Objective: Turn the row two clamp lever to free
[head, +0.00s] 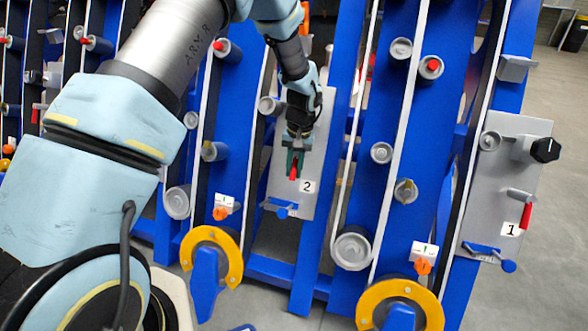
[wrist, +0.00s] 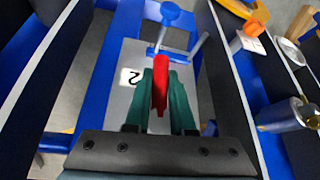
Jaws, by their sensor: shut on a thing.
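The row two clamp lever has a red handle (wrist: 160,82), which lies between the green fingers of my gripper (wrist: 160,90) in the wrist view. My gripper (head: 295,163) is shut on this red handle (head: 293,174) in the head view, just above the "2" label. The grey row two plate (head: 309,205) carries the label (head: 307,187) and a blue T-shaped handle (head: 283,209) at its bottom. That blue handle also shows beyond the lever in the wrist view (wrist: 170,12). The lever's pivot is hidden by my gripper.
The row one plate (head: 545,190) at right has its own red lever (head: 526,214), hanging down, and a black knob (head: 545,150). Blue frame posts, white belts and grey rollers (head: 352,248) flank the row two plate. Yellow guards (head: 215,245) stand low in front.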

